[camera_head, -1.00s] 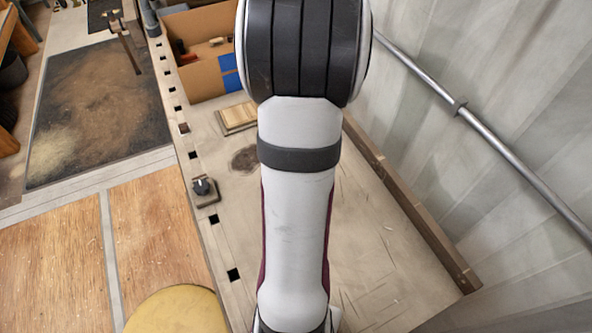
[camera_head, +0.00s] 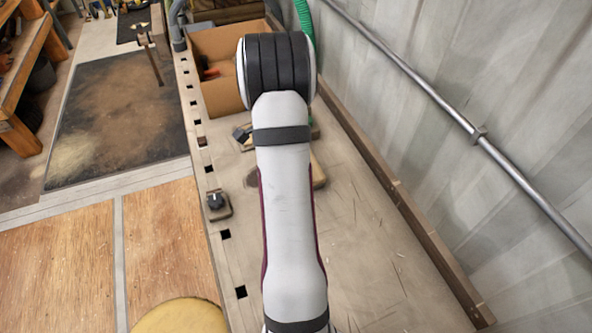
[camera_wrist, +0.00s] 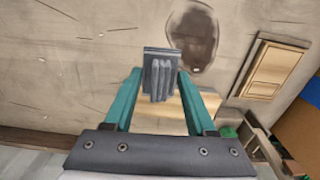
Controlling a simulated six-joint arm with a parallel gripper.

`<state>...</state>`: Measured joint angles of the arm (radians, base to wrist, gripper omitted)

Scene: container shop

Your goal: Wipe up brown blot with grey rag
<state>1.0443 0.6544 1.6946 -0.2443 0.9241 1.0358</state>
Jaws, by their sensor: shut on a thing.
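In the wrist view, my gripper (camera_wrist: 160,82) is shut on the folded grey rag (camera_wrist: 161,66), which sticks out between the teal fingers. The brown blot (camera_wrist: 193,40) is a dark oval stain on the pale bench top (camera_wrist: 90,60). I cannot tell whether the rag touches the bench.
A cardboard box (camera_head: 212,58) stands at the back of the bench. A wooden panel (camera_wrist: 275,72) lies right of the blot. A black knob on a block (camera_head: 216,203) sits at the left edge. A wooden rail (camera_head: 400,195) runs along the right wall. The front right bench is clear.

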